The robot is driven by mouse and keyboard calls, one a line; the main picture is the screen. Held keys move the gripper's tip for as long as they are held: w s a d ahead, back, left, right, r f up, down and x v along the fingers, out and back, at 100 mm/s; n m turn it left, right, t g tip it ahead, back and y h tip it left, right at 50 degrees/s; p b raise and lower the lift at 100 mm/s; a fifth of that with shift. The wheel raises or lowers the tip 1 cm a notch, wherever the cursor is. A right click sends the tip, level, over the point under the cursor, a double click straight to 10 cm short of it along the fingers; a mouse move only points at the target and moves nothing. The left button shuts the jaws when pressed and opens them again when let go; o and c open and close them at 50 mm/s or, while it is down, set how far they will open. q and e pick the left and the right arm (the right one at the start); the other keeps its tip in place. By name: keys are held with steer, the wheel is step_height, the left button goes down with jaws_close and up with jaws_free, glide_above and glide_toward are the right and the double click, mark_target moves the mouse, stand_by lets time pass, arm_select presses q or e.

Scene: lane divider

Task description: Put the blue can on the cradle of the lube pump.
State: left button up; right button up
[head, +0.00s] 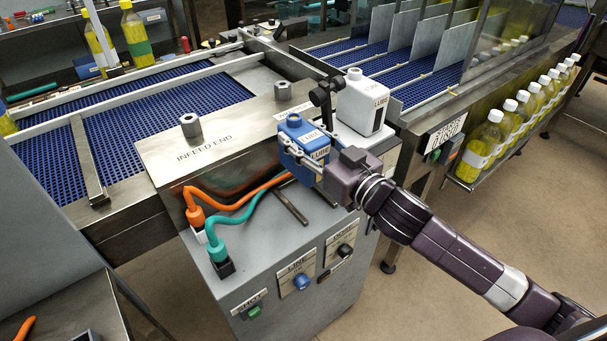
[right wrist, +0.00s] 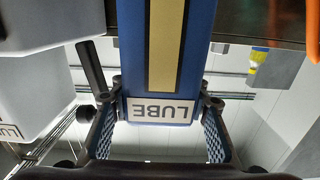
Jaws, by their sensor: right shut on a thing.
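The blue can (head: 291,128), labelled LUBE, is in my right gripper (head: 303,157), above the grey cabinet's top. In the right wrist view my right gripper (right wrist: 163,110) has a finger on each side of the blue can (right wrist: 197,50), whose LUBE label and yellow stripe show. A white LUBE can (head: 360,103) stands just right of and behind the blue can. A black pump fitting (head: 326,92) rises between them. The cradle is not clearly visible, and I cannot tell whether the blue can touches it. My left gripper is not in view.
Orange (head: 240,207) and teal (head: 240,228) cables plug into the grey cabinet (head: 262,270) at front left. A dark bar (head: 291,206) lies on its top. The steel INFEED END block (head: 215,145) is to the left. Yellow bottles (head: 480,145) line the conveyor's right side.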

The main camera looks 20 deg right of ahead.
mark_target(303, 171)
step_height(303, 171, down, 9)
steer(key=shift+f+b, duration=0.15)
steer(key=shift+b, duration=0.4)
steer(key=shift+f, duration=0.2)
steer(key=o, duration=1.6)
steer(key=shift+r, duration=0.15)
steer(key=v, duration=1.2)
